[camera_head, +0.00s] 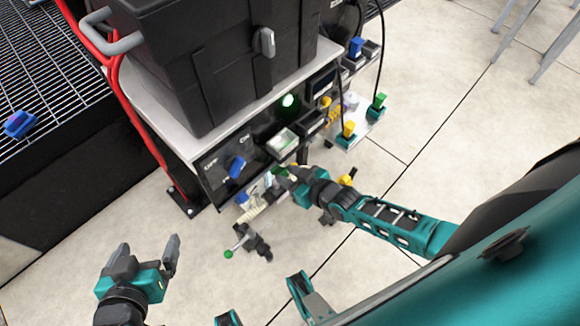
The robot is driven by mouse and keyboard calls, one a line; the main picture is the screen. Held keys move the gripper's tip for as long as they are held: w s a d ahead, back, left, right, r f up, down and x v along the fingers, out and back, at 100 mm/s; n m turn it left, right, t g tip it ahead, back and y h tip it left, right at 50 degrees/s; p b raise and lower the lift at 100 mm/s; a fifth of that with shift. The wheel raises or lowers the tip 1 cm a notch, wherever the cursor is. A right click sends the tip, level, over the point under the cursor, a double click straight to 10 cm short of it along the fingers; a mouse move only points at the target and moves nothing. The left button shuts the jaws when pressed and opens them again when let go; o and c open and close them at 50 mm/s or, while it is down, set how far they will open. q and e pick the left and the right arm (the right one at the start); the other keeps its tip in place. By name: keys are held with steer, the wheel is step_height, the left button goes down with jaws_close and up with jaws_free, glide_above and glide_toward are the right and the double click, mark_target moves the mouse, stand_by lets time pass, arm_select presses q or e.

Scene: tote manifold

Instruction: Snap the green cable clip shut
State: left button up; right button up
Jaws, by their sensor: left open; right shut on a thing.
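My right gripper (286,174) reaches in from the right to the front of the panel and is shut on a small green part at its fingertips. This part looks like the green cable clip (279,170). The fingers and wrist cover most of it, so I cannot tell whether the clip is closed. My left gripper (148,250) is open and empty at the lower left, over the floor and well apart from the panel.
A black tote (205,60) stands on the white-topped bench (190,148). A blue handle (237,167) and a lit green lamp (288,100) are on the panel. A valve lever with a green knob (228,254) juts out low. A red pipe (140,125) runs at left. Floor in front is mostly clear.

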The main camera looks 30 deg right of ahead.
arm_select(q)
steer(key=shift+s+a+r+p, duration=0.35)
steer(key=shift+a+r+p, duration=0.35)
steer(key=shift+p, duration=0.55)
arm_select(e)
steer(key=shift+w+a+r+g+h, duration=0.1)
steer(key=shift+w+r+g+h, duration=0.3)
steer(key=shift+g, duration=0.3)
arm_select(q)
steer(key=shift+s+a+f, duration=0.1)
steer(key=shift+f, duration=0.2)
arm_select(e)
steer(key=shift+s, duration=0.15)
steer(key=o, duration=0.9)
arm_select(q)
steer(key=shift+r, duration=0.25)
arm_select(e)
steer(key=shift+s+r, duration=0.1)
steer(key=shift+s, duration=0.05)
